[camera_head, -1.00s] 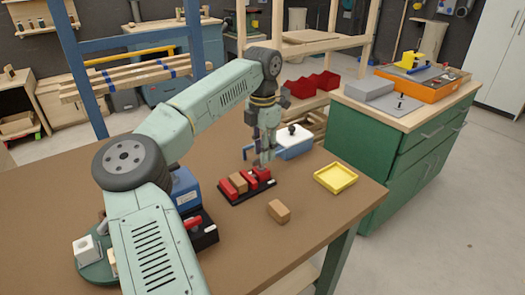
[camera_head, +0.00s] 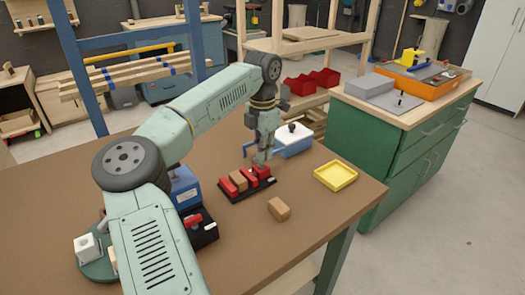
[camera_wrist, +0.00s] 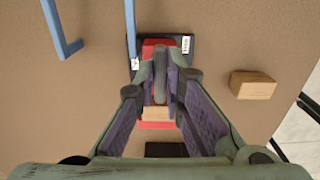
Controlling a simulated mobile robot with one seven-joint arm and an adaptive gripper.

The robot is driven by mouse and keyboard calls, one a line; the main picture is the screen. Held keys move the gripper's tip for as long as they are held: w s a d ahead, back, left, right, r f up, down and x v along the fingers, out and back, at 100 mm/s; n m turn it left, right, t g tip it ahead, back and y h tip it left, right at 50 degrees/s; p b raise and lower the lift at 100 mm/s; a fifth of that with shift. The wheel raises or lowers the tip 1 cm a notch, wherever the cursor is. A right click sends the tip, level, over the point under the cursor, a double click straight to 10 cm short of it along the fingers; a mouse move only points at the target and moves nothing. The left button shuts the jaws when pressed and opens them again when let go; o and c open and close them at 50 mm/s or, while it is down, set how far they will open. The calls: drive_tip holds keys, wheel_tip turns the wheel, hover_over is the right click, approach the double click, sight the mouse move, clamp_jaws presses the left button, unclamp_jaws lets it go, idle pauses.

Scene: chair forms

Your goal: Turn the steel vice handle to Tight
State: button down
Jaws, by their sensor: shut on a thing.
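The vice has red jaws (camera_head: 228,187) on a black base, with a light wooden block (camera_head: 238,180) between the jaws. In the wrist view its red far part (camera_wrist: 152,44), the block (camera_wrist: 155,113) and a white label (camera_wrist: 186,45) show. My gripper (camera_head: 262,164) reaches straight down over the vice's far right end. In the wrist view, my gripper (camera_wrist: 161,76) is shut on the grey steel handle (camera_wrist: 160,88), which lies lengthwise between its fingertips. The marking for Tight is too small to read.
A loose wooden block (camera_head: 278,209) and a yellow tray (camera_head: 335,177) lie to the right. A blue-and-white box (camera_head: 293,142) stands behind the vice. Blue bars (camera_wrist: 131,30) pass near the gripper.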

drive_tip(key=shift+n, duration=0.3)
drive_tip(key=n, duration=0.3)
drive_tip(key=shift+a, duration=0.1)
drive_tip(key=n+b, duration=0.1)
drive_tip(key=n, duration=0.4)
drive_tip(key=shift+w+a, duration=0.1)
drive_tip(key=n+b, duration=0.1)
drive_tip(key=n, duration=0.3)
drive_tip(key=shift+n, duration=0.3)
drive_tip(key=shift+a+n+b, duration=0.15)
drive_tip(key=shift+n+b, duration=0.25)
drive_tip(key=shift+n, duration=1.8)
drive_tip(key=c, duration=1.7)
unclamp_jaws()
drive_tip(key=shift+r, duration=0.1)
